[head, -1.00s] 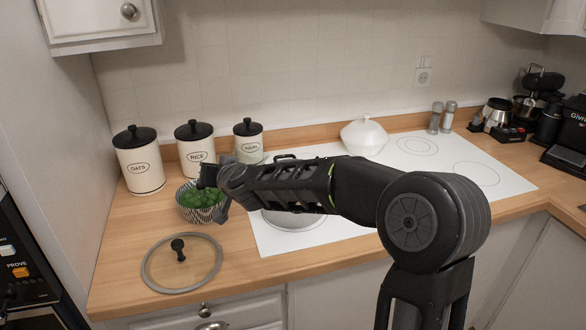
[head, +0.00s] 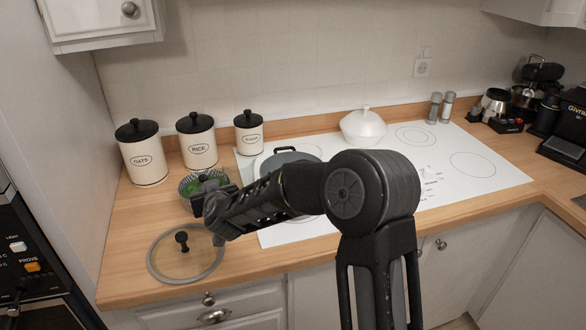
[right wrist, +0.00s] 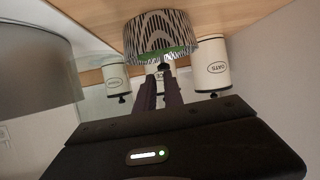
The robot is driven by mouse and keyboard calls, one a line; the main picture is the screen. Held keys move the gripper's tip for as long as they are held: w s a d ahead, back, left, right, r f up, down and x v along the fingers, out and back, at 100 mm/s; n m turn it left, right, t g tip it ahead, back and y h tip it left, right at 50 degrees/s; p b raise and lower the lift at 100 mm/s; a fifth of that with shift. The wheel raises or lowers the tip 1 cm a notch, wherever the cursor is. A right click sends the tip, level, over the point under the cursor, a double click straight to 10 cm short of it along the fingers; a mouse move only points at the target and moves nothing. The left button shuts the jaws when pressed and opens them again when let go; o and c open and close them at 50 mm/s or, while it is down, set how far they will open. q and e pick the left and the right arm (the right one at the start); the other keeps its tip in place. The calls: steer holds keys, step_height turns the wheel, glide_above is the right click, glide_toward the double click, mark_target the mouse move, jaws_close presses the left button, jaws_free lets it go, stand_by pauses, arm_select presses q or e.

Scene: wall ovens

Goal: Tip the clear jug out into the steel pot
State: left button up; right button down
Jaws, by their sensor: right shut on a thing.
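A black-and-white striped bowl with green contents (head: 190,187) stands near the hob's left edge. It also shows upside down in the right wrist view (right wrist: 160,32). My right gripper (head: 215,203) reaches in from the right and is shut on the near rim of the bowl, partly hiding it. Its fingers show in the right wrist view (right wrist: 160,85). The steel pot (head: 283,155) stands open on the hob, its near part hidden by my right arm. Its grey side fills the left of the right wrist view (right wrist: 35,75). My left gripper is not in view.
A glass lid (head: 165,258) lies on the counter before the bowl. Canisters marked OATS (head: 143,160), RICE (head: 200,150) and another (head: 249,138) stand behind. A white lidded dish (head: 363,128) is at the hob's back. The hob's right side is clear.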

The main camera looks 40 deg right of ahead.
mark_target(207, 172)
steer(key=shift+r, duration=0.1)
step_height(207, 172, up, 6)
steer(key=p, duration=0.6)
